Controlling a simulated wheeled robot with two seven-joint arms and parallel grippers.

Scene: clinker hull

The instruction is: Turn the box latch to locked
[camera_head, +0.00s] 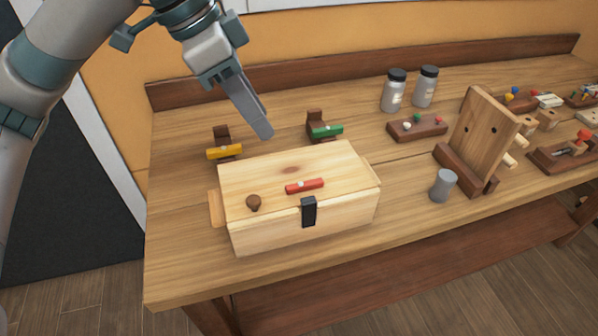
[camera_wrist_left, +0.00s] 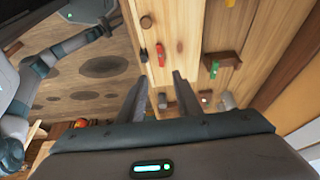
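The pale wooden box (camera_head: 270,236) stands closed on the bench. A black latch piece (camera_head: 308,212) sits upright at its front edge. A red bar with a pale centre dot (camera_head: 304,186) lies on the lid, roughly parallel to the front edge; it also shows in the left wrist view (camera_wrist_left: 160,54). A brown knob (camera_head: 253,202) is left of it. My left gripper (camera_head: 262,130) hangs above and behind the box, touching nothing. In the left wrist view its fingers (camera_wrist_left: 159,78) are apart and empty. My right arm shows there at the left, its gripper too unclear to judge.
Yellow (camera_head: 224,152) and green (camera_head: 326,131) bars on brown blocks stand behind the box. Two jars (camera_head: 393,92), a peg tray (camera_head: 417,128), a grey cylinder (camera_head: 443,185) and an upright board (camera_head: 481,130) stand to the right. The bench left of the box is clear.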

